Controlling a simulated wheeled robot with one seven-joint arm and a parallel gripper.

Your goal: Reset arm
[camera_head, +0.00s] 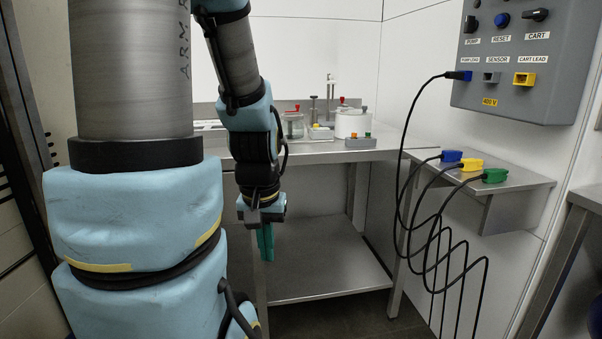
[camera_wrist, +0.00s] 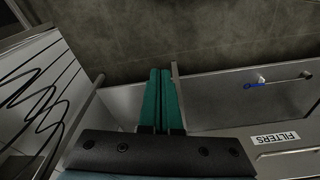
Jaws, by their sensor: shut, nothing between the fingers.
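My gripper (camera_head: 265,243) hangs pointing down in the head view, in front of the steel table and above its lower shelf. Its green fingers also show in the wrist view (camera_wrist: 160,95), side by side and shut with nothing between them. The fingers touch no object that I can see. My arm fills the left and middle of the head view and hides part of the table.
The steel table (camera_head: 340,152) holds a white pot (camera_head: 352,124) and other small items. A grey control box (camera_head: 530,60) hangs on the right wall. Below it, a small shelf (camera_head: 520,182) carries blue, yellow and green plugs with hanging black cables. A drawer labelled FILTERS (camera_wrist: 277,138) shows in the wrist view.

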